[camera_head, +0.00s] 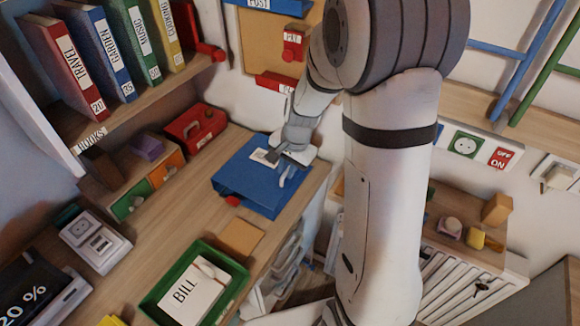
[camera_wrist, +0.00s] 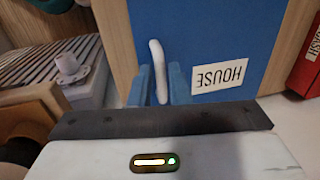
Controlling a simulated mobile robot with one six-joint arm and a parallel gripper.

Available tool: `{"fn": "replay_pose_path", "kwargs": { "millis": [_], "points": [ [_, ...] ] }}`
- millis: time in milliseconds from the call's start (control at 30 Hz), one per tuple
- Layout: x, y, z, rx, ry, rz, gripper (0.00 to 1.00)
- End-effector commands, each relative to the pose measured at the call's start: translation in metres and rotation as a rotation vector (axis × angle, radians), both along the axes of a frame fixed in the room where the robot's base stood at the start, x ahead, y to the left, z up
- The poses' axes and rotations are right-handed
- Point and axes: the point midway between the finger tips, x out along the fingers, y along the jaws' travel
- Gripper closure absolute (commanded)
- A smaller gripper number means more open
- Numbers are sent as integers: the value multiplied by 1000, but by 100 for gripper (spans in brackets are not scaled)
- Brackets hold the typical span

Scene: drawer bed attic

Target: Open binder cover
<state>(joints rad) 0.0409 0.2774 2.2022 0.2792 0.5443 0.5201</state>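The blue binder (camera_head: 262,190) lies flat on the wooden desk, and its cover looks shut. A white label reading HOUSE shows upside down on it in the wrist view (camera_wrist: 220,75). A white curved handle (camera_wrist: 157,65) stands at the binder's edge; it also shows in the head view (camera_head: 287,177). My gripper (camera_head: 282,158) is over the binder near its far right edge. In the wrist view, two bluish uprights, seemingly my fingers, flank the handle just beyond my gripper's dark front. Whether they touch the handle cannot be told.
A red box (camera_head: 195,127) stands behind the binder. A green tray (camera_head: 160,292) with a paper marked BILL lies nearer. A tan block (camera_head: 240,237) sits between tray and binder. The bookshelf (camera_head: 110,122) overhangs at left. A radiator (camera_head: 470,275) stands beyond the desk's right edge.

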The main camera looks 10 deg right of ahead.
Motion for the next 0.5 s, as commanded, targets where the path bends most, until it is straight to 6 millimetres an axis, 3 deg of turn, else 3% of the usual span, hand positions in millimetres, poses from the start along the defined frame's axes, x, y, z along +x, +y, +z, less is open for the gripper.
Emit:
{"fn": "replay_pose_path", "kwargs": {
  "millis": [200,500],
  "points": [
    [0,0,0,0,0,1,100],
    [0,1,0,0,0,1,100]
  ]
}}
